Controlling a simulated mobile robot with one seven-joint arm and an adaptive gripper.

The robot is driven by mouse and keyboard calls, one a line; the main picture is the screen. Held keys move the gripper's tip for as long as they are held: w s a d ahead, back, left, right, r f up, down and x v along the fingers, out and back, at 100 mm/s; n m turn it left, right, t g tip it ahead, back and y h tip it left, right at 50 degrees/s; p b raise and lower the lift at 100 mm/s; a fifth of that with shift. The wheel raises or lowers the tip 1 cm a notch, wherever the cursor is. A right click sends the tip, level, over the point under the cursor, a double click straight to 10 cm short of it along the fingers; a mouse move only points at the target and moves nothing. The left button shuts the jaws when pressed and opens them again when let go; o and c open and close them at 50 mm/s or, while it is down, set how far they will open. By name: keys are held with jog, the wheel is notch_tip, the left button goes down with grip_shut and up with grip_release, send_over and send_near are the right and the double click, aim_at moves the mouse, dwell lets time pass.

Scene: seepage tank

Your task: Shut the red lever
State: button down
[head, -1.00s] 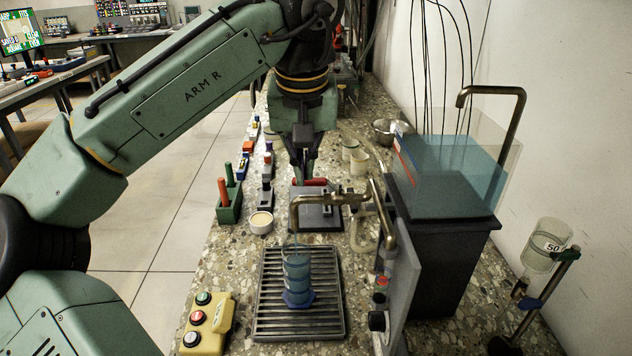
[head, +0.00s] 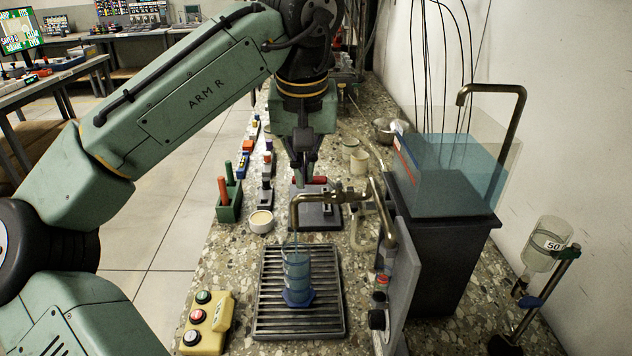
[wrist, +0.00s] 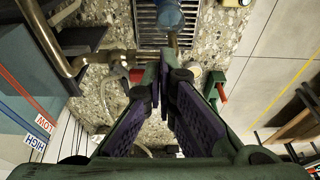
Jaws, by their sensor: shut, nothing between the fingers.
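I cannot tell whether the fingertips touch the lever.
The brass spout (head: 318,197) stands in front of the lever, over a blue cylinder (head: 297,275) on a drain grate (head: 265,320). A water tank (head: 450,175) stands right.

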aim_at(318, 182)
jog(key=x, duration=0.1)
jog(key=b+x, duration=0.1)
jog(key=x, duration=0.1)
jog(key=shift+s+f+b, duration=0.2)
jog(key=shift+s+b, duration=0.1)
jog(key=shift+w, duration=0.1)
